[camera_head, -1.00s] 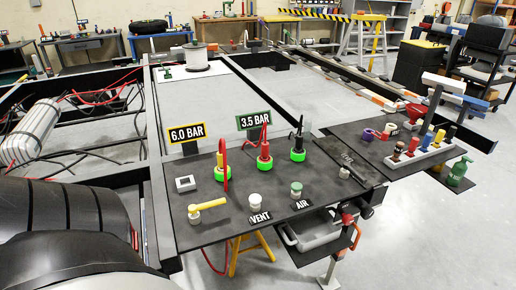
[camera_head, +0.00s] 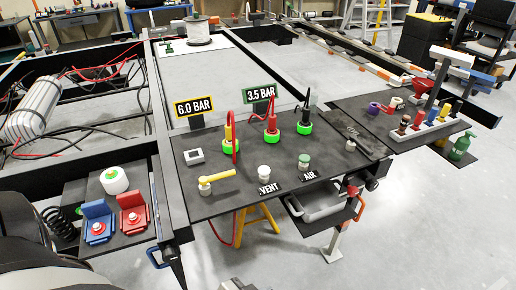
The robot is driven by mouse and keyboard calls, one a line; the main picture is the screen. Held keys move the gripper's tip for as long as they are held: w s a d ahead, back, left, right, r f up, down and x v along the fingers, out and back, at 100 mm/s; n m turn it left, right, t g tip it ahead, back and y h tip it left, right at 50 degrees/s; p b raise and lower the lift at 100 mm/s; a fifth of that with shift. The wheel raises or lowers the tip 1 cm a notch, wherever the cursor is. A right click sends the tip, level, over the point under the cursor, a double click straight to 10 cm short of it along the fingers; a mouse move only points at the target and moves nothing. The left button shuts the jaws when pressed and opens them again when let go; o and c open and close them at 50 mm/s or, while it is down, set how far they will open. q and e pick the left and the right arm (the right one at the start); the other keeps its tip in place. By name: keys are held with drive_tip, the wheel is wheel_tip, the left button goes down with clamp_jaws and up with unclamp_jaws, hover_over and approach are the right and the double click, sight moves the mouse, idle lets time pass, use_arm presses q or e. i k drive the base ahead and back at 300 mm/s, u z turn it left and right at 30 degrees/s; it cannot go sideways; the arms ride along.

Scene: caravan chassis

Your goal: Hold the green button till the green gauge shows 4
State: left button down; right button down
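The green button (camera_head: 304,160) is a green-capped knob on a pale base, beside the AIR label (camera_head: 309,176) on the dark panel (camera_head: 235,198). Nothing touches it. The green-framed gauge (camera_head: 260,93) behind the panel reads 3.5 BAR. The yellow-framed gauge (camera_head: 194,106) to its left reads 6.0 BAR. A white-capped button (camera_head: 264,172) stands by the VENT label (camera_head: 268,188), left of the green one. Neither of my grippers can be made out in this view. A small grey piece at the bottom edge is too cut off to identify.
A yellow lever (camera_head: 217,179) and upright connectors with green rings (camera_head: 272,136) and red hoses stand on the panel. A grey bin (camera_head: 318,203) hangs below. A side tray (camera_head: 125,232) holds blue and red pieces. Coloured tools stand on the right shelf (camera_head: 372,137).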

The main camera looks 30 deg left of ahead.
sight(304, 159)
drive_tip(key=u, duration=0.65)
drive_tip(key=i, duration=0.1)
drive_tip(key=u, duration=0.05)
